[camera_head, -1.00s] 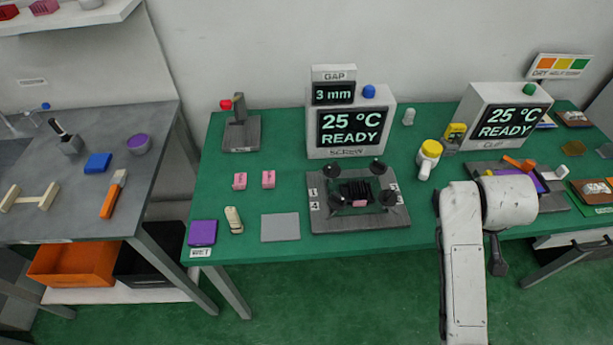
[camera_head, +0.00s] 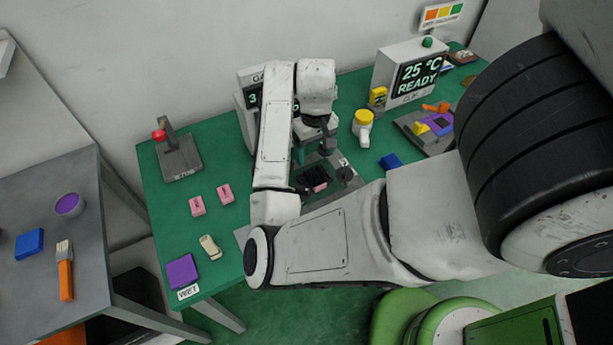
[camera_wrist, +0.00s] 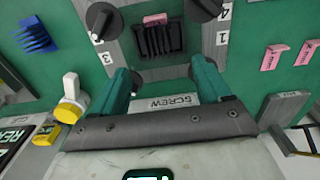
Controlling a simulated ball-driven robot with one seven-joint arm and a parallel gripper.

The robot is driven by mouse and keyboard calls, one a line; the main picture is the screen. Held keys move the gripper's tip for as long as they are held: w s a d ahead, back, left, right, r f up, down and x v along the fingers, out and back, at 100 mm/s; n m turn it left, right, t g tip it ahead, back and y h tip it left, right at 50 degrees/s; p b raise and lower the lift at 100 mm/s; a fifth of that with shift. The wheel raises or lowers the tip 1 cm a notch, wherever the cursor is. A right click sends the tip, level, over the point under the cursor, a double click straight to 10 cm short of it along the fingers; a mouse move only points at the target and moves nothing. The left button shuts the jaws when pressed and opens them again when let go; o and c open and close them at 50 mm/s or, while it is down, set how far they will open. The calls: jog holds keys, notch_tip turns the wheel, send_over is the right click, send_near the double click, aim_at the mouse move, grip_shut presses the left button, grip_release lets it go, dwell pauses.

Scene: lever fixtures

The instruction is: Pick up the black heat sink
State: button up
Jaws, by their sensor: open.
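The black heat sink (camera_wrist: 158,42) is a finned block in the screw fixture, between its dark knobs, with a pink piece (camera_wrist: 155,19) at its edge. In the head view the heat sink (camera_head: 309,178) is partly hidden by my arm. My gripper (camera_wrist: 160,67) is open and empty above the fixture. In the wrist view its two teal fingers stand apart, with the heat sink beyond the fingertips and roughly centred between them. In the head view the gripper (camera_head: 317,150) is over the back part of the fixture. I cannot tell the exact height gap.
Black knobs (camera_wrist: 103,18) stand close around the heat sink. A blue finned piece (camera_head: 390,161) and a yellow-capped white bottle (camera_head: 364,127) are to the right. Pink blocks (camera_head: 197,206) lie to the left.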

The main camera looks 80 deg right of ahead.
aim_at(314, 171)
jog(key=shift+f+p, duration=0.65)
jog(key=shift+f, duration=3.3)
jog(key=shift+c, duration=0.3)
jog(key=c, duration=1.1)
jog(key=shift+r, duration=0.1)
